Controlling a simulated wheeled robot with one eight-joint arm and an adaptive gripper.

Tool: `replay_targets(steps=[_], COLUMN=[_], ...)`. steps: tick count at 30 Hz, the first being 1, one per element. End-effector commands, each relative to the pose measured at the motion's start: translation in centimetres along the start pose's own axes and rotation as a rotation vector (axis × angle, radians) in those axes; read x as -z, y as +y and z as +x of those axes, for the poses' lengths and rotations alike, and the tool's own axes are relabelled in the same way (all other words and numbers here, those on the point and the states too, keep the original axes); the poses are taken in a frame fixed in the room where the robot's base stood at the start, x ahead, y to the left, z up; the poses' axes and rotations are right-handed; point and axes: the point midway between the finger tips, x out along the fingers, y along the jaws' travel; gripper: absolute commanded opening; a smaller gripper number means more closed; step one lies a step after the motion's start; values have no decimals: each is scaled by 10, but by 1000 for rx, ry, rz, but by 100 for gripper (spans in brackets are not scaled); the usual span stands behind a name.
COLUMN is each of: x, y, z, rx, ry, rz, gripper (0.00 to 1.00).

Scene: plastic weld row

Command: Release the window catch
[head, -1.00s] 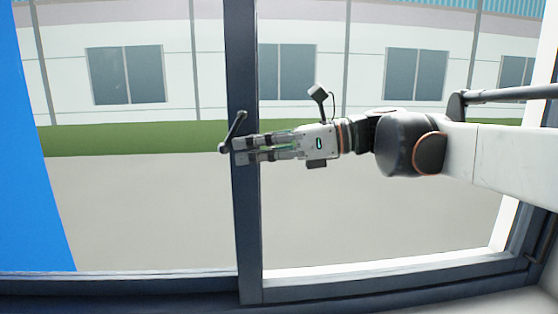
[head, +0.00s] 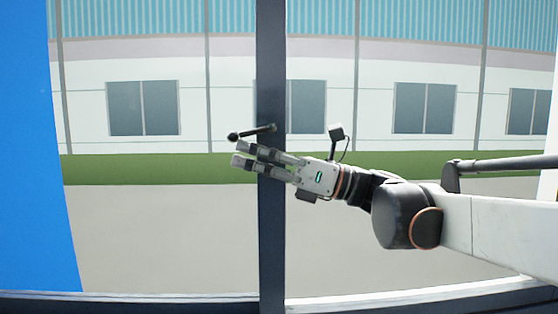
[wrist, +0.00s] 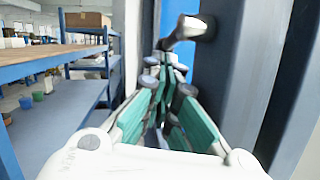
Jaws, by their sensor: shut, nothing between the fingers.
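The window catch (head: 253,132) is a dark lever with a rounded end, mounted on the dark upright window post (head: 271,230). It lies nearly level, its rounded end sticking out to the left of the post. In the wrist view the catch (wrist: 184,33) shows just beyond and above my fingertips. My gripper (head: 239,154) is shut and empty, just below the lever and crossing in front of the post. My gripper (wrist: 165,65) also shows in the wrist view, its green-padded fingers converging at the tips. I cannot tell whether the fingertips touch the lever.
A blue panel (head: 30,150) stands at the left. Glass panes lie either side of the post, with a building outside. In the wrist view, a blue-framed shelf (wrist: 75,85) with a cardboard box (wrist: 88,19) stands at the left, and a dark frame (wrist: 255,75) runs close at the right.

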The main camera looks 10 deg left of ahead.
Motion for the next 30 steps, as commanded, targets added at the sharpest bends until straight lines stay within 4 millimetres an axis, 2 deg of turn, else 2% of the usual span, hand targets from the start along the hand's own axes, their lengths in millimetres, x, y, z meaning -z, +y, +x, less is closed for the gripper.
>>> replay_targets(steps=[25, 30], x=[-4, 5], y=[1, -1], z=[1, 0], rx=[0, 0], ry=[1, 1], rz=[0, 0], gripper=[0, 0])
